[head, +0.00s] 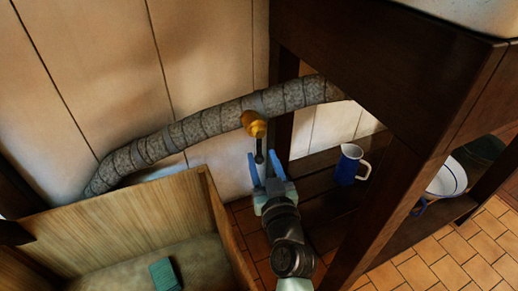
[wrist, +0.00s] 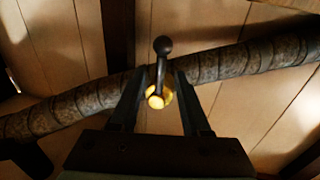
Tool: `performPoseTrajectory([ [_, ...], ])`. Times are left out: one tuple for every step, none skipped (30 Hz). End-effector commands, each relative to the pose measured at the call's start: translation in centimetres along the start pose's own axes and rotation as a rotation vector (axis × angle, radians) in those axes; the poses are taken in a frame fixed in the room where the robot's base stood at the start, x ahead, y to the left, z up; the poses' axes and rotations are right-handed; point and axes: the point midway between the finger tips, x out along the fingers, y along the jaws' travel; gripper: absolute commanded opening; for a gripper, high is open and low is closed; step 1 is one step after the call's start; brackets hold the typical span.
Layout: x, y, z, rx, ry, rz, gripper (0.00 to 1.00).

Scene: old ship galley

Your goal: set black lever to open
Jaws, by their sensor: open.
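A brass valve body (head: 254,124) sits on the wrapped pipe by the wall. Its black lever (head: 259,151) hangs downward and ends in a round knob. In the wrist view the lever (wrist: 161,72) runs from the yellow brass (wrist: 156,101) up to the black knob (wrist: 163,45). My gripper (head: 266,164) is open just below the valve, with one blue finger on each side of the lever's lower end. In the wrist view my gripper (wrist: 161,76) has the lever between its two dark fingers, with gaps on both sides. I cannot tell the exact depth between them.
The wrapped pipe (head: 205,124) crosses the pale plank wall. A dark wooden table (head: 385,60) stands close on the right, with a blue jug (head: 348,165) and a white bowl (head: 447,178) beneath its top. A wooden box bench (head: 120,215) with a green block (head: 164,275) is at lower left.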

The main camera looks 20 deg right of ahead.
Motion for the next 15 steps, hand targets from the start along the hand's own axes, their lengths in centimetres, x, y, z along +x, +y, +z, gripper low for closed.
performPoseTrajectory([
  [0.9,-0.1,0.0,-0.001,0.001,-0.003,0.47],
  [1.4,-0.1,0.0,-0.001,0.001,-0.003,0.47],
  [1.9,-0.1,0.0,-0.003,0.001,-0.003,0.47],
  [2.3,-0.1,0.0,-0.001,0.001,-0.003,0.47],
  [2.6,-0.1,0.1,0.0,0.001,-0.003,0.47],
  [3.0,-0.1,0.1,-0.001,0.001,-0.003,0.47],
  [3.2,-0.1,0.1,-0.001,0.0,-0.003,0.47],
  [3.5,-0.1,0.1,-0.001,0.0,-0.002,0.47],
  [3.7,-0.1,0.1,-0.001,0.0,-0.002,0.47],
  [3.8,-0.1,0.1,0.0,0.0,-0.002,0.47],
  [3.9,-0.1,0.1,0.0,-0.001,-0.002,0.47],
  [4.0,-0.1,0.0,0.001,-0.001,-0.002,0.47],
  [4.1,-0.1,0.0,0.001,0.0,-0.002,0.47],
  [4.1,-0.1,0.0,0.001,0.0,-0.002,0.47],
  [4.2,-0.1,0.0,0.001,0.0,-0.001,0.47],
])
